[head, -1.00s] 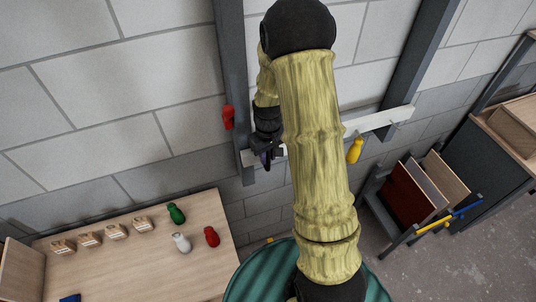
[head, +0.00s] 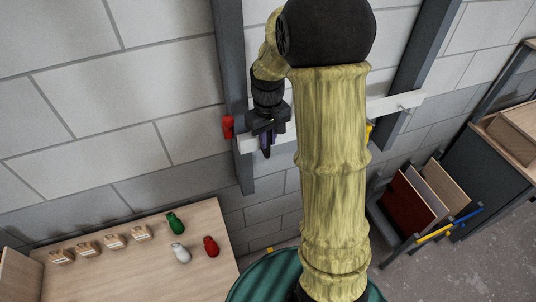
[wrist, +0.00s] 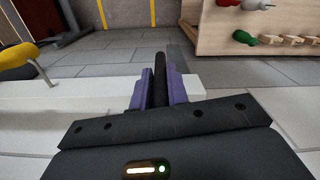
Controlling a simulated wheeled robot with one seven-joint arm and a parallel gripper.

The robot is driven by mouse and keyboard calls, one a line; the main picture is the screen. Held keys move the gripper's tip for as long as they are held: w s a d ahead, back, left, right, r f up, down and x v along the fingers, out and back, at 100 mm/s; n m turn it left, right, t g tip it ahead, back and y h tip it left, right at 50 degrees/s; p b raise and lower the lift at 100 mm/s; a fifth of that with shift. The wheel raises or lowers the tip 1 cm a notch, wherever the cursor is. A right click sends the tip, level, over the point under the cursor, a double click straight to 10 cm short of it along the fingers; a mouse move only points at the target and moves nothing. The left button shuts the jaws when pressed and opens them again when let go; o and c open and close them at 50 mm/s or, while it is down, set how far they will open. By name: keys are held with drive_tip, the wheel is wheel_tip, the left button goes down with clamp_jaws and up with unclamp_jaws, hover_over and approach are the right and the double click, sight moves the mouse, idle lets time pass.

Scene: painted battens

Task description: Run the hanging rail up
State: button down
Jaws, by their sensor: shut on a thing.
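The hanging rail (head: 395,105) is a white batten lying across two dark grey wall uprights, the left upright (head: 228,60) and the right upright (head: 425,50). My gripper (head: 266,145) is at the rail's left part, near the left upright. In the wrist view the purple fingers (wrist: 159,88) are closed around a dark upright bar, taken as the rail's handle (wrist: 160,75), and the white rail (wrist: 75,98) runs behind them. A red knob (head: 228,126) sits at the left upright, beside the rail's left end. A yellow knob (wrist: 18,55) is by the rail; my arm mostly hides it in the head view.
A wooden table (head: 110,275) at lower left holds a green (head: 176,223), a white (head: 180,252) and a red piece (head: 210,246), plus several small wooden blocks. A rack of boards (head: 415,200) and a dark cabinet (head: 490,165) stand at right.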

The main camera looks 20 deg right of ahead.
wheel_tip(320, 180, up, 16)
drive_tip(key=shift+r, duration=0.2)
drive_tip(key=c, duration=1.4)
unclamp_jaws()
drive_tip(key=shift+a+f, duration=0.1)
wheel_tip(320, 180, up, 12)
